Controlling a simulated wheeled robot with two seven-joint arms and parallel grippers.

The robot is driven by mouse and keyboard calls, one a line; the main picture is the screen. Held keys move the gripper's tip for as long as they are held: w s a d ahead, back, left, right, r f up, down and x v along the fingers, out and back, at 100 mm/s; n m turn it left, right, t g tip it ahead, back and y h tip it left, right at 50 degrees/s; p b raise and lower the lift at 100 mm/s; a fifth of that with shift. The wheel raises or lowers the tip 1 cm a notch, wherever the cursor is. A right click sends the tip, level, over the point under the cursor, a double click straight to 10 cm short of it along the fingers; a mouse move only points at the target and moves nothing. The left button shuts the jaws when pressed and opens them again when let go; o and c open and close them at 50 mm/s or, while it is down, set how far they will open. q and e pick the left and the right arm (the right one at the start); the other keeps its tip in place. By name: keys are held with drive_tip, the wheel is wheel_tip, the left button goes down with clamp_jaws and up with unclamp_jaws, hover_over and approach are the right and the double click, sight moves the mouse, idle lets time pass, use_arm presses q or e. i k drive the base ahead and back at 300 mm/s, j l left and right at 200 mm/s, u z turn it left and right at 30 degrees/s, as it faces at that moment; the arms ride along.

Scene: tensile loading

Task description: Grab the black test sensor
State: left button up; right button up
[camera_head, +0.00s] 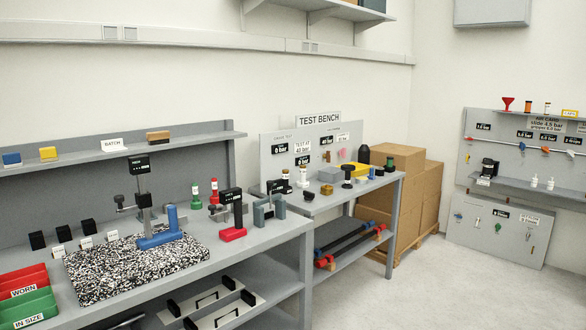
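Several small black things stand on the test bench (365,188) behind and right of the front bench. A small dark piece (389,164) stands at the right end. I cannot tell which of these is the black test sensor. Neither of my grippers is in view.
The front bench (262,238) holds a speckled slab (110,275), a blue-based gauge stand (168,232), a red-based black device (232,215) and red and green bins (24,288). Cardboard boxes (394,205) stand right of the test bench. The floor (440,290) at right is clear.

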sight(284, 172)
drive_tip(key=i+j, duration=0.1)
drive_tip(key=i, duration=1.8)
drive_tip(key=l+z, duration=0.05)
drive_tip(key=l, duration=0.05)
